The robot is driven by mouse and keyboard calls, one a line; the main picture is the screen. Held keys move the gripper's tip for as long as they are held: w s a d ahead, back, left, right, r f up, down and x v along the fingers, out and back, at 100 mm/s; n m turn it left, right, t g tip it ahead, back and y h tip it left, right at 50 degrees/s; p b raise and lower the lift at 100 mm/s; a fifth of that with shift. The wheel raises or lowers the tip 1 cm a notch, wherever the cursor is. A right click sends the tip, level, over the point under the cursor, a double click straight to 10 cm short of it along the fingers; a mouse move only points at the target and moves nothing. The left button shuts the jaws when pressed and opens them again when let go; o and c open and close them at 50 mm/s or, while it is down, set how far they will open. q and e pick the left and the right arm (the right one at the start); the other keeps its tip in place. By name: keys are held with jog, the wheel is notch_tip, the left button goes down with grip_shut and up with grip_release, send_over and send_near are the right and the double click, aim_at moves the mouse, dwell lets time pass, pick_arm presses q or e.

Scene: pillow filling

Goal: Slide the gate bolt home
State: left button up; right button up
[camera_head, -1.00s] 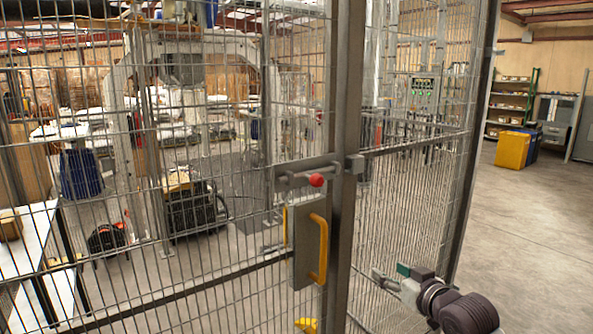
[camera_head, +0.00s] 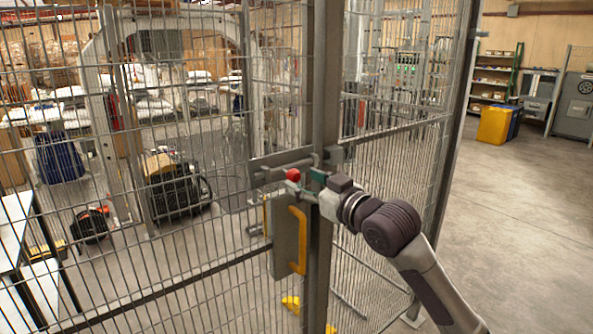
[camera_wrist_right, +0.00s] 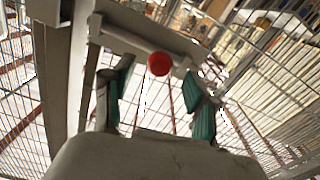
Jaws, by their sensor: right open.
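The gate bolt (camera_head: 272,174) is a grey bar on a plate across the gate's edge, with a red ball knob (camera_head: 293,175). The bolt's grey plate also shows in the right wrist view (camera_wrist_right: 130,38), with the red knob (camera_wrist_right: 159,63) between and just beyond my fingertips. My right gripper (camera_head: 309,186) is open, its green-padded fingers right beside the knob. In the wrist view the right gripper (camera_wrist_right: 160,95) has a finger on each side of the knob, with nothing held. I cannot tell whether a finger touches it. My left gripper is not in view.
A yellow handle (camera_head: 298,240) on a grey box hangs just below the bolt. A steel post (camera_head: 325,90) and wire mesh stand close around my right arm. Open concrete floor (camera_head: 510,220) lies to the right, with a yellow bin (camera_head: 494,125) farther back.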

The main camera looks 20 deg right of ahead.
aim_at(298, 178)
jog(key=shift+p+x, duration=0.35)
jog(key=shift+x, duration=1.35)
grip_shut()
